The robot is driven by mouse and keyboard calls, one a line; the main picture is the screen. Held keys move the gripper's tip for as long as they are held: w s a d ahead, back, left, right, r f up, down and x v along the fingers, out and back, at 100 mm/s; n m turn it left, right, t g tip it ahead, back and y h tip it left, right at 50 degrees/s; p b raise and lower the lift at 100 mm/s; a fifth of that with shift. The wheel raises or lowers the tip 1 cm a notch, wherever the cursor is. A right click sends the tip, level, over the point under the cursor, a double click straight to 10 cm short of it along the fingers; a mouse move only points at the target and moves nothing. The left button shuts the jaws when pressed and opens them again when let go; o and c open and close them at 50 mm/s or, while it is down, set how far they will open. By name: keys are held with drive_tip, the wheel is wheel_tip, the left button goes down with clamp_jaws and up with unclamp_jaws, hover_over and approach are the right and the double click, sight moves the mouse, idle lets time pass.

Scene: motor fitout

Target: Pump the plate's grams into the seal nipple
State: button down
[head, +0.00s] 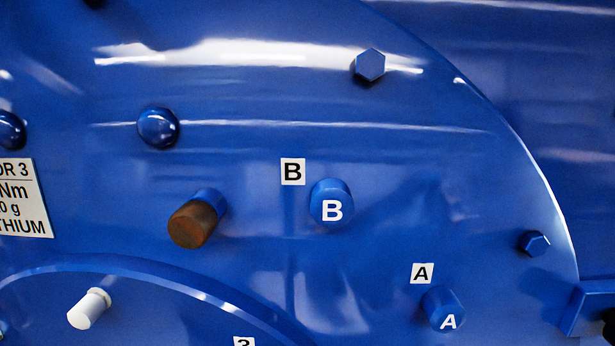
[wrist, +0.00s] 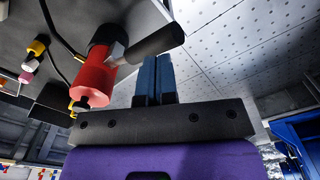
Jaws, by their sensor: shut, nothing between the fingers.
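The white plate (head: 22,190) is cut off at the left edge of the head view; "OR 3", "Nm", "0 g" and "THIUM" can be read. On the blue motor face are a blue cap lettered B (head: 331,203), a blue cap lettered A (head: 443,308), a rusty brown-ended fitting (head: 197,219) and a white-capped stub (head: 88,308). I cannot tell which is the seal nipple. In the wrist view my gripper (wrist: 155,60) has its blue fingers together and empty. A red cylindrical tool with a black handle (wrist: 93,78), possibly the grease pump, is beside the fingers, apparently apart.
Small tags B (head: 293,171) and A (head: 423,273) sit beside their caps. Bolt heads (head: 369,65) stick out of the motor face. In the wrist view a black cable (wrist: 57,30) and a yellow-and-black part (wrist: 38,46) are at left; a perforated panel (wrist: 245,50) is at right.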

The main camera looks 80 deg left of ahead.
drive_tip(key=shift+f, duration=2.7)
drive_tip(key=shift+r, duration=2.7)
drive_tip(key=shift+r, duration=2.5)
